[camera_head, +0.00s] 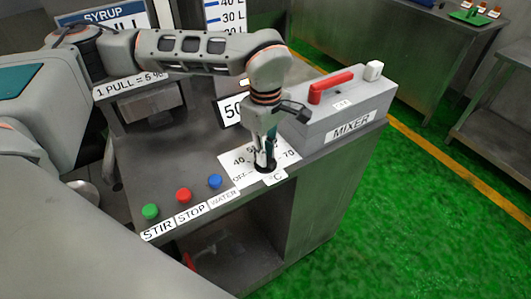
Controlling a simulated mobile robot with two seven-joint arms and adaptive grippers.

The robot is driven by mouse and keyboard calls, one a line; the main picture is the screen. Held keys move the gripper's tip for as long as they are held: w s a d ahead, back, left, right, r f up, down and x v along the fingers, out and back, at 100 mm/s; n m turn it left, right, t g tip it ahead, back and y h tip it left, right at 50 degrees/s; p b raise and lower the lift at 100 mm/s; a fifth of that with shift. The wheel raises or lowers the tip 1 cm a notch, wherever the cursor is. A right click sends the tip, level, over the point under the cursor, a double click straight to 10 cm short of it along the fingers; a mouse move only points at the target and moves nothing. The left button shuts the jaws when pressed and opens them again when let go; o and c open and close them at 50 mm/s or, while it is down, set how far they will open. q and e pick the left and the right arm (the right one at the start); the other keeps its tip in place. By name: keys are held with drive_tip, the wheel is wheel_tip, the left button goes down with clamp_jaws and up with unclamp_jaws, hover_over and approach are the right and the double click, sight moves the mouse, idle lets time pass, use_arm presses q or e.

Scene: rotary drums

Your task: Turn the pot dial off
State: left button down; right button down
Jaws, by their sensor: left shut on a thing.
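The pot dial (266,168) is a small dark knob on a white scale plate (237,174) on the grey counter. Numbers such as 40 and 70 and the word OFF show on the plate, with a °C label in front. My left gripper (265,160) points down over the plate and is shut on the dial. The gripper hides most of the knob and part of the scale, so I cannot read the dial's setting. My right gripper is not in view.
Green (150,211), red (183,195) and blue (215,181) buttons sit left of the dial, labelled STIR, STOP and WATER. A grey MIXER box (340,112) with a red handle (330,86) stands close on the right. Green floor lies beyond the counter.

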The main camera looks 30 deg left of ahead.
use_arm(q)
drive_tip(key=n, duration=0.3)
drive_tip(key=shift+n, duration=0.4)
drive_tip(key=n+b, duration=0.1)
drive_tip(key=n, duration=0.2)
drive_tip(key=shift+n, duration=0.3)
drive_tip(key=n, duration=0.4)
drive_tip(key=shift+n+b, duration=0.35)
drive_tip(key=shift+n, duration=1.35)
drive_tip(key=c, duration=2)
unclamp_jaws()
drive_tip(key=shift+c, duration=0.2)
drive_tip(key=shift+r, duration=0.1)
